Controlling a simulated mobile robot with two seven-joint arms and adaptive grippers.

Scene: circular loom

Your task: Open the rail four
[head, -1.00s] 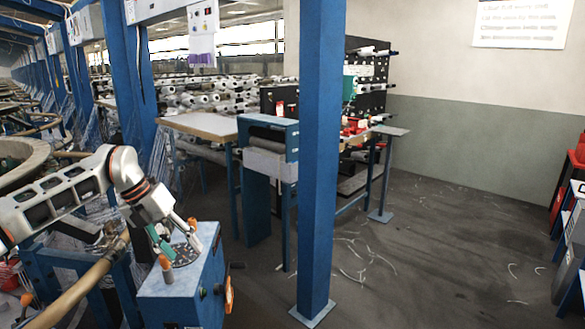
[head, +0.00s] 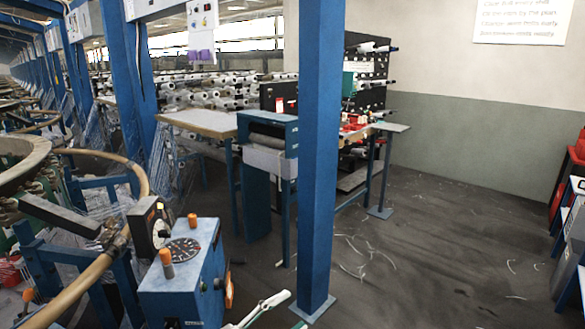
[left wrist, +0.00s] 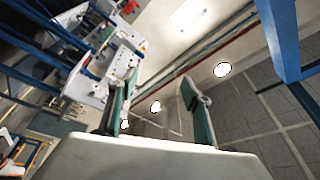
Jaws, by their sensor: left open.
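A tan curved rail (head: 142,178) runs around the circular loom at the left of the head view and comes down toward the bottom left. I see no number on it, so I cannot tell whether it is rail four. My left gripper (head: 275,303) shows only partly at the bottom edge of the head view, right of the blue control box and apart from the rail. In the left wrist view my left gripper (left wrist: 155,92) is open, with nothing between its two green-grey fingers. It points up toward the ceiling. My right gripper is not in view.
A blue control box (head: 182,285) with a black dial and orange-topped knobs stands beside the rail. A blue post (head: 319,160) rises in the middle. A blue-framed table (head: 205,124) stands behind. The dark floor (head: 430,255) at the right is mostly clear.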

